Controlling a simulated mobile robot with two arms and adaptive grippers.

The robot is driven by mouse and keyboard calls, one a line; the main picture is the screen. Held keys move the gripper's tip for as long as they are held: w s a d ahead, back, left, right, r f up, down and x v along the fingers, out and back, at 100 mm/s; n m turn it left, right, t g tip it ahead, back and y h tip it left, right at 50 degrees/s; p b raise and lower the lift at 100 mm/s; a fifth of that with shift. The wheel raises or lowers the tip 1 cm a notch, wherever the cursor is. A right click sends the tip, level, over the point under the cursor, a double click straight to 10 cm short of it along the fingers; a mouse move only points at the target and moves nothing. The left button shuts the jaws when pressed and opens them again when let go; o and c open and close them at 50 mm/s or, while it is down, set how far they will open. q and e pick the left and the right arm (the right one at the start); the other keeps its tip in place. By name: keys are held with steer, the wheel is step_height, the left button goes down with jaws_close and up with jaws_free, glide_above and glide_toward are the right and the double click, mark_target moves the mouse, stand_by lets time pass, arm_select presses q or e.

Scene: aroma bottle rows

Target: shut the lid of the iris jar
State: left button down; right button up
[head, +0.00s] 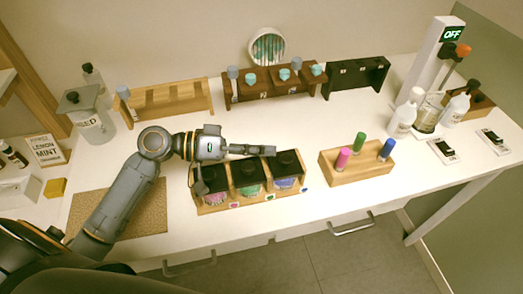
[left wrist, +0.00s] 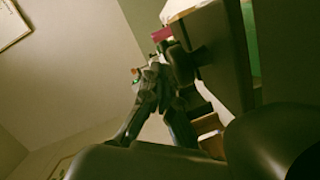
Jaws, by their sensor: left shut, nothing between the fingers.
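A wooden holder (head: 213,209) near the front of the table bears three jars with black lids. Their contents look pink in the left jar (head: 215,199), green in the middle jar (head: 249,189) and blue-violet in the right jar (head: 284,183). The blue-violet one may be the iris jar; no name is readable. Its dark lid (head: 288,163) shows, but I cannot tell how far it is closed. My left gripper (head: 273,151) is shut and empty, reaching rightward over the back of the holder, near the middle and right lids. Contact is unclear. My right gripper is not in view.
A wooden block (head: 357,167) with pink, green and blue vials stands right of the jars. Wooden racks (head: 170,101) line the back. A glass bottle (head: 91,124) is at left, a white dispenser (head: 425,65) at right. The front right tabletop is clear.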

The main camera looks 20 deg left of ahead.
arm_select(q)
steer(key=shift+s+d+f+m+b, duration=0.15)
steer(key=shift+f+m+b, duration=0.05)
steer(key=shift+m+b, duration=0.2)
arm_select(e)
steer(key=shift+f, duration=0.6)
arm_select(q)
steer(key=shift+r, duration=0.15)
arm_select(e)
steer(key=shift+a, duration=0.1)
